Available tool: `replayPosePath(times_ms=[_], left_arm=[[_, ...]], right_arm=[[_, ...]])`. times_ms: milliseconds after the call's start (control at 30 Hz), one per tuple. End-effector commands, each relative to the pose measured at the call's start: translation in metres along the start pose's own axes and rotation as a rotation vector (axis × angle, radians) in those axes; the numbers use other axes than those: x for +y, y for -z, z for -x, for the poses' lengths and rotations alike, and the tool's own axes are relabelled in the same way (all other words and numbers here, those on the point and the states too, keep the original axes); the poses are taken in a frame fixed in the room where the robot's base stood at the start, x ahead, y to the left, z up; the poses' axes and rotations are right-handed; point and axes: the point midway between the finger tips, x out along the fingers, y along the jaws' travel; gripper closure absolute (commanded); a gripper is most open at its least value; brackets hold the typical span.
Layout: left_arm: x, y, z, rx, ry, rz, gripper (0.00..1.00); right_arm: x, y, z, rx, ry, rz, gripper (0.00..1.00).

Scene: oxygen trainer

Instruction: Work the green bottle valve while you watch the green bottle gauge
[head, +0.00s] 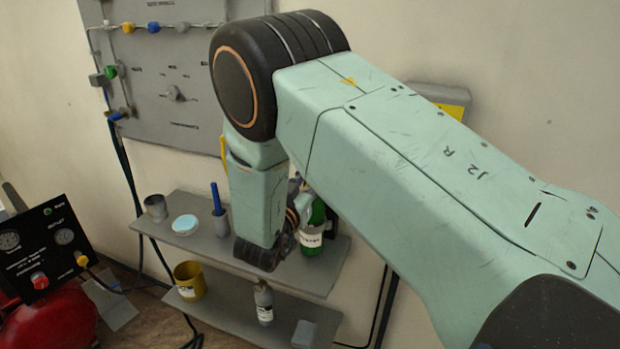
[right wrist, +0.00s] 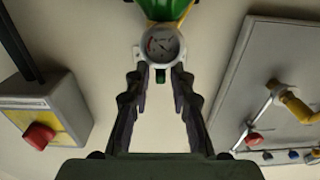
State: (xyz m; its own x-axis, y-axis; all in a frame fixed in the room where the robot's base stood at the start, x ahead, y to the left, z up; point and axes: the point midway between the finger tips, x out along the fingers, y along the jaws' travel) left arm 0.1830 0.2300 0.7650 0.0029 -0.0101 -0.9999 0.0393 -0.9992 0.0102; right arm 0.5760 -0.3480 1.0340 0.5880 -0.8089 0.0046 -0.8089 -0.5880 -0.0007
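The green bottle (head: 314,232) stands on the upper shelf in the head view, mostly hidden behind my right arm. In the right wrist view the green bottle (right wrist: 166,8) shows at the top edge, with a round white-faced gauge (right wrist: 161,45) in front of it. The gauge has a dark needle, but its reading is too small to tell. A small green part, probably the valve (right wrist: 160,76), sits just below the gauge. My right gripper (right wrist: 159,72) is open, its fingertips on either side of this part; I cannot tell whether they touch it. My left gripper is out of view.
The shelf (head: 190,240) also holds a grey cup (head: 156,207), a pale round lid (head: 185,224) and a blue-handled tool (head: 216,198). A grey valve panel (head: 170,80) hangs on the wall. A red tank (head: 50,320) with a black gauge panel stands at left.

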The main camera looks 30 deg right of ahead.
Motion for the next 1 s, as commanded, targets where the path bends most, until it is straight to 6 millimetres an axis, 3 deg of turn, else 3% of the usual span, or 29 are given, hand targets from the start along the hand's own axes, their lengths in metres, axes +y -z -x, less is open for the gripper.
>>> replayPosePath(times_ms=[233, 667, 1000], left_arm=[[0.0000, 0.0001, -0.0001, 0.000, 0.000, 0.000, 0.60], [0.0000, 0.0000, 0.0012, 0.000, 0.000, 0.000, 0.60], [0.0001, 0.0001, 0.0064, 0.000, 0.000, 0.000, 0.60]], right_arm=[[0.0002, -0.0004, -0.0009, -0.001, -0.001, 0.000, 1.00], [0.0020, 0.0003, -0.0031, 0.001, 0.023, 0.002, 1.00], [0.0056, 0.0009, -0.0043, 0.001, 0.210, 0.002, 1.00]])
